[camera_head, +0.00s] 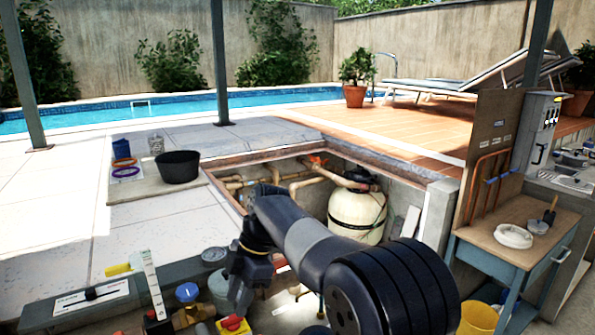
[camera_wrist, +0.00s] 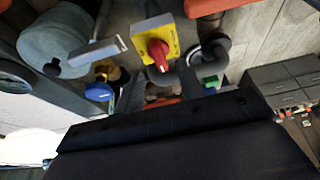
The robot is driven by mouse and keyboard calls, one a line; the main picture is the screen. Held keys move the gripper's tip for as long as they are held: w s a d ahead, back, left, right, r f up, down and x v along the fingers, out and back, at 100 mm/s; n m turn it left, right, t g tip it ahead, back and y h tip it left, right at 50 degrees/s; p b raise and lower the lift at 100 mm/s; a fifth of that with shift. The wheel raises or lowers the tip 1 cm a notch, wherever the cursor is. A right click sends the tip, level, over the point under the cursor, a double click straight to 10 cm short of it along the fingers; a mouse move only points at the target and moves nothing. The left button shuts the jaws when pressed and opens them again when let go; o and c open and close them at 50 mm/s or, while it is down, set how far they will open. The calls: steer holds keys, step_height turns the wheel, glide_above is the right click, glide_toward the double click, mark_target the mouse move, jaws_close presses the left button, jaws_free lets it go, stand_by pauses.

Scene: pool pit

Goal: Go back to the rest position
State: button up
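My arm reaches forward over the open pit in the head view, bent at the elbow. My gripper (camera_head: 241,296) points down at the pit's near-left edge, just above and beside a yellow switch with a red knob (camera_head: 233,325). Its fingertips are dark and partly blend with the fittings behind, so their gap is unclear. In the wrist view the dark gripper body fills the bottom, and the yellow switch (camera_wrist: 155,45) shows beyond it, apart from it. I see nothing clearly held.
A blue-capped valve (camera_head: 187,293) and a gauge (camera_head: 214,255) crowd the near-left edge. A cream filter tank (camera_head: 356,215) stands in the pit. A wooden workbench (camera_head: 520,250) and a yellow bucket (camera_head: 477,319) are at right. A black bowl (camera_head: 178,167) stands on the left deck.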

mark_target(231, 316)
steer(key=x, duration=0.3)
steer(key=shift+s+a+f, duration=0.15)
steer(key=shift+f, duration=0.15)
steer(key=shift+m, duration=0.4)
steer(key=m+t, duration=0.1)
steer(key=m, duration=0.2)
steer(key=shift+t+y+b, duration=0.3)
steer(key=shift+b, duration=0.05)
steer(key=m, duration=0.2)
steer(key=m+t, duration=0.1)
steer(key=m, duration=0.1)
steer(key=shift+s+m+t, duration=0.15)
steer(key=shift+m+t, duration=0.15)
